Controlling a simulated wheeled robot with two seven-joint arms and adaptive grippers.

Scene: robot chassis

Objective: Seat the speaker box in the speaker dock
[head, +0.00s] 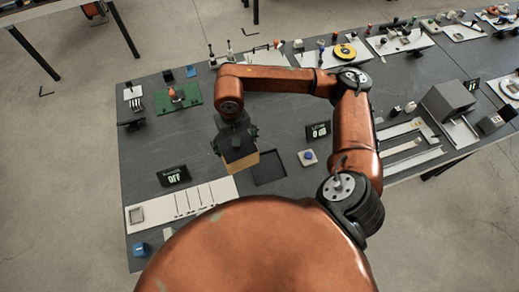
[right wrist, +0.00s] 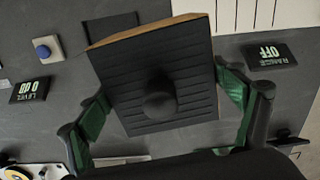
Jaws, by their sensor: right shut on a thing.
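The speaker box (head: 246,164) has light wooden sides. In the right wrist view its black ribbed face with a round knob (right wrist: 160,100) faces the camera, and it looks slightly turned. My right gripper (head: 237,143) is shut on it from above, with a green-padded finger on either side. The speaker dock (head: 269,168) is a dark square recess on the table, just right of the box in the head view. In the right wrist view the dock (right wrist: 110,28) is partly hidden behind the box. I cannot tell the box's height above the table. My left gripper is not in view.
A display reading OFF (head: 173,176) and a white slotted panel (head: 185,203) stand left of the box. A blue button on a white base (head: 308,157) and a LEVEL display (head: 318,130) lie right of the dock. A green board (head: 178,98) lies farther back.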

